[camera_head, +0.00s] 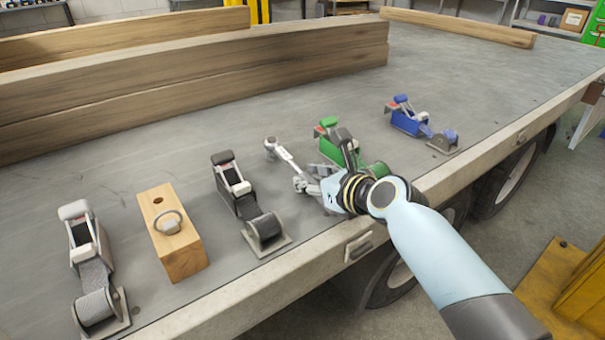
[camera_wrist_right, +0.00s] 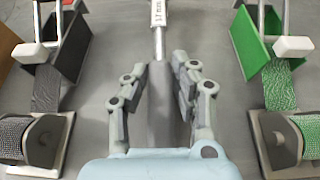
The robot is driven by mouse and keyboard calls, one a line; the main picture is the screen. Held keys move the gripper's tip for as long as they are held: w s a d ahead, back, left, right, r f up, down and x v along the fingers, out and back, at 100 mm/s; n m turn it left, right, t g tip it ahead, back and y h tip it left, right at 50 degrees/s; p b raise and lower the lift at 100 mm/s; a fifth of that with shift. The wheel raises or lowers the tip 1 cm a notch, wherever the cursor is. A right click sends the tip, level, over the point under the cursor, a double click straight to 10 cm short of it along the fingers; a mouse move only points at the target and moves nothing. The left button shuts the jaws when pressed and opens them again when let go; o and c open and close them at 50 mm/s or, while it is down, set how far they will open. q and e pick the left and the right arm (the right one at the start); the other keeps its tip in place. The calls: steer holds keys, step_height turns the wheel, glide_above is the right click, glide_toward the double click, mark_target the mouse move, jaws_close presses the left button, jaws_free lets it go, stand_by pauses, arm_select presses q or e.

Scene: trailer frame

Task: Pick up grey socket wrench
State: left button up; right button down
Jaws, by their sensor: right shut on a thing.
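The grey socket wrench (camera_head: 284,157) lies on the trailer bed between the black ratchet strap and the green ratchet strap, its round head pointing away from the trailer's near edge. My right gripper (camera_head: 308,184) is at the wrench's near end. In the right wrist view, the wrench's shaft (camera_wrist_right: 158,40) runs straight in between the two fingers of the right gripper (camera_wrist_right: 161,105), which are closed around its grey handle. The wrench appears to be at or close to the bed surface; I cannot tell if it is raised. My left gripper is not in view.
The black strap (camera_head: 238,190) stands left of the wrench, the green strap (camera_head: 331,149) right of it, both close to the gripper. A wooden block with a ring (camera_head: 180,255), a grey strap (camera_head: 84,236) and a blue strap (camera_head: 408,119) stand farther off. Wooden beams (camera_head: 200,75) lie behind.

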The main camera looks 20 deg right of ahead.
steer(key=shift+w+r+p, duration=0.1)
steer(key=shift+r+p, duration=0.25)
steer(key=shift+r, duration=0.3)
steer(key=r, duration=0.1)
steer(key=r+p, duration=0.2)
steer(key=shift+s+d+r, duration=0.3)
steer(key=shift+s+r, duration=0.05)
steer(key=shift+r, duration=0.05)
steer(key=s+d+r+p, duration=0.4)
steer(key=s+d+r, duration=0.2)
steer(key=s+d, duration=0.1)
steer(key=shift+s, duration=0.55)
